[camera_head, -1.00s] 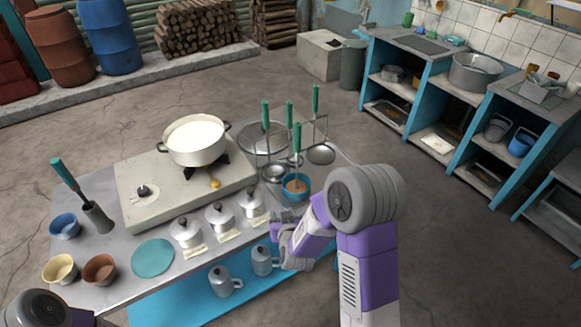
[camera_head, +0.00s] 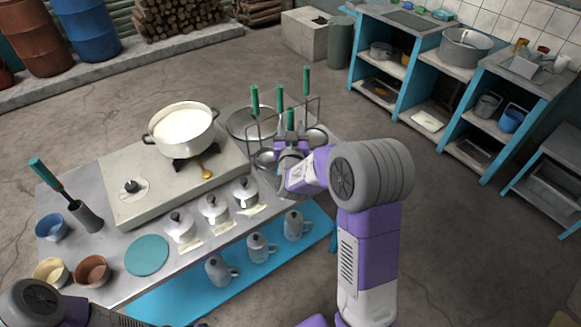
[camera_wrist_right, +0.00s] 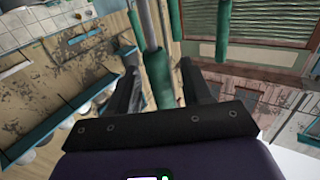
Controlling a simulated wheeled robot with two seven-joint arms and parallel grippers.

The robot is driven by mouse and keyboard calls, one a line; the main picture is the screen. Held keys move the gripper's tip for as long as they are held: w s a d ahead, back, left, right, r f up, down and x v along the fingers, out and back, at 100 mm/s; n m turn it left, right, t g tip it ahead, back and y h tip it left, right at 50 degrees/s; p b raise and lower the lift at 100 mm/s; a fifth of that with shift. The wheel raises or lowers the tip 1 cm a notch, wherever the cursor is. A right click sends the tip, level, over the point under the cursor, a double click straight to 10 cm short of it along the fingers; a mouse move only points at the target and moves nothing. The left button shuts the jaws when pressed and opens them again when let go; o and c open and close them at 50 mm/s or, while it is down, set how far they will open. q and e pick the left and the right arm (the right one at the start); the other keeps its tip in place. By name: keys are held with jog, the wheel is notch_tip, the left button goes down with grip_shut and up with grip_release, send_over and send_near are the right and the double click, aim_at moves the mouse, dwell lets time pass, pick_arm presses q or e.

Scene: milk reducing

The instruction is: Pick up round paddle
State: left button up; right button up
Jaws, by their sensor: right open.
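Several green-handled utensils stand at the rack on the table's right end; I cannot tell for sure which is the round paddle. The nearest green handle (camera_head: 290,119) rises upright just beyond my right gripper (camera_head: 291,147). In the right wrist view, that green handle (camera_wrist_right: 158,78) stands between the two dark, spread fingers of my right gripper (camera_wrist_right: 160,82); I cannot tell whether they touch it. The other handles (camera_head: 254,98) are farther back. The utensils' lower ends are partly hidden by my gripper. My left gripper is out of view; only an arm joint shows at bottom left.
A white pot (camera_head: 182,128) of milk stands on the stove (camera_head: 122,170). Lidded pots (camera_head: 214,208), a teal disc (camera_head: 146,256) and bowls (camera_head: 52,227) fill the front. Mugs (camera_head: 258,247) stand on the blue lower shelf (camera_head: 190,300). Wire rack bars (camera_head: 318,110) stand close to my gripper.

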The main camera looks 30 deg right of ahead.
grip_shut()
dwell(0.3)
